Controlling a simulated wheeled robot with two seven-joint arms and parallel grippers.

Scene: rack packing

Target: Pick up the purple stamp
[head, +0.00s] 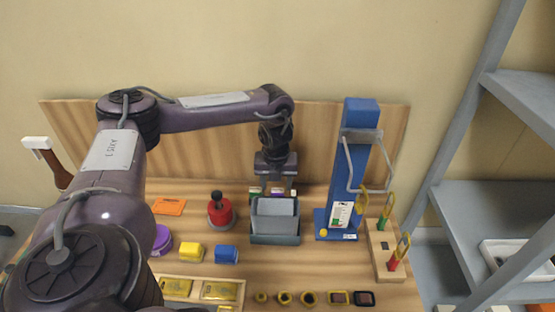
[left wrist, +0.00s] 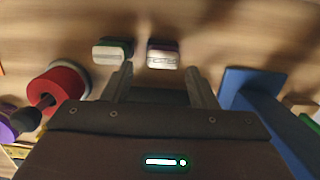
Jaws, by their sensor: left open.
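The purple stamp (left wrist: 163,55) shows in the left wrist view as a small block with a pale, marked top and a purple edge. It sits on the wooden surface, a little beyond my fingertips and between their lines. In the head view the purple stamp (head: 278,191) is mostly hidden behind my left gripper and the grey holder. My left gripper (left wrist: 160,80) is open and empty. In the head view my left gripper (head: 275,186) points down behind the grey holder. My right gripper is not in view.
A green-edged stamp (left wrist: 112,52) stands just left of the purple one. The grey holder (head: 275,239) is in front, a red round stamp (head: 220,212) to the left, and a tall blue stand (head: 352,160) to the right. A wooden back panel (head: 215,150) rises behind.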

